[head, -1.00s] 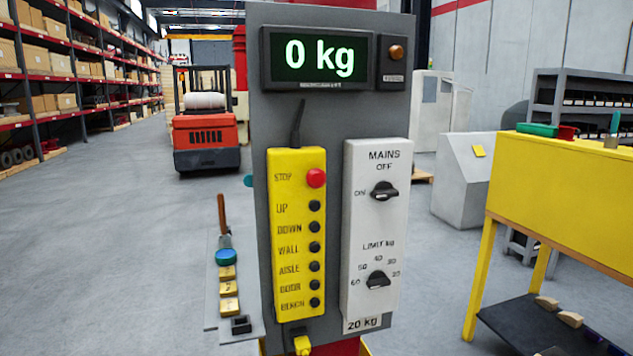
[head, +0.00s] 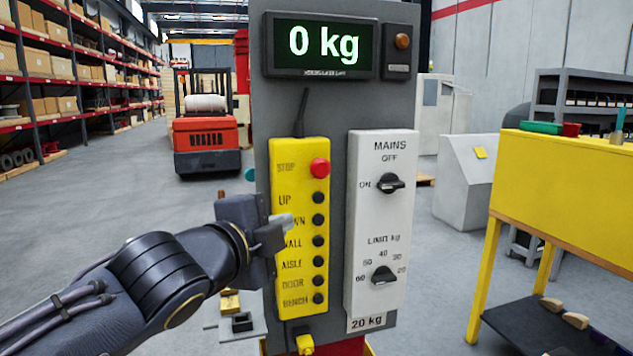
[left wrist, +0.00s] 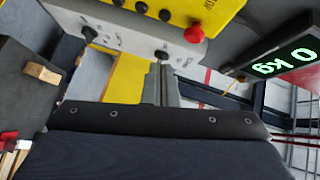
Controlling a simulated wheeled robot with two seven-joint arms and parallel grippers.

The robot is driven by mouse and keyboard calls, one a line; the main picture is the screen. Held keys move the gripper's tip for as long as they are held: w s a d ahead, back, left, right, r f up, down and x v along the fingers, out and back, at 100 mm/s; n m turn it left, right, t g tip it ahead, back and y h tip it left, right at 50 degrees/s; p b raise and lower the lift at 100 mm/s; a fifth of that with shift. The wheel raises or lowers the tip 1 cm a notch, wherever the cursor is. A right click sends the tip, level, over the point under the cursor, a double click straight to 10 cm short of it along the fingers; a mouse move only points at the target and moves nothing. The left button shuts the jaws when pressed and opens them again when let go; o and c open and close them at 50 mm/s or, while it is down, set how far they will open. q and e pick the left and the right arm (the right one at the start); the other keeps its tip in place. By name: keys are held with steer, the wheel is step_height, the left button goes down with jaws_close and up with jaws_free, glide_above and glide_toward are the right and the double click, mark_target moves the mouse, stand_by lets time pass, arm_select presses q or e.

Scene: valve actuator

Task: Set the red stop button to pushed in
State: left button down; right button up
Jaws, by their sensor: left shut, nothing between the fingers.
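The red stop button (head: 320,167) is a round red knob at the top of the yellow pendant box (head: 300,320), beside the word STOP. It stands out from the box face; I cannot tell from its look whether it is pushed in. It also shows in the left wrist view (left wrist: 194,33), near the top. My left gripper (head: 288,222) is shut and empty, in front of the yellow box, below the stop button and apart from it. Its fingers (left wrist: 160,85) show in the left wrist view. My right gripper is not in view.
A white panel (head: 378,300) with two black knobs stands right of the yellow box. Above is a display (head: 322,45) reading 0 kg with an amber lamp (head: 402,41). A column of black buttons (head: 318,241) runs below the stop button. A yellow bench (head: 570,190) stands at right.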

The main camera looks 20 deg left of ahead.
arm_select(q)
steer(key=r+m, duration=0.1)
steer(key=d+r+m, duration=0.1)
steer(key=r, duration=0.1)
steer(key=w+d+r+m+t+h, duration=0.1)
steer(key=shift+r, duration=0.25)
glide_toward(328, 168)
steer(key=w+d, duration=0.2)
steer(key=d, duration=0.1)
steer(key=w+p, duration=0.1)
steer(key=w+a, duration=0.1)
steer(key=w, duration=0.1)
steer(key=shift+a+p, duration=0.15)
steer(key=shift+p, duration=0.25)
steer(key=shift+w+a+f, duration=0.2)
steer(key=shift+w+a, duration=0.05)
steer(key=shift+w, duration=0.15)
steer(key=shift+r, duration=0.1)
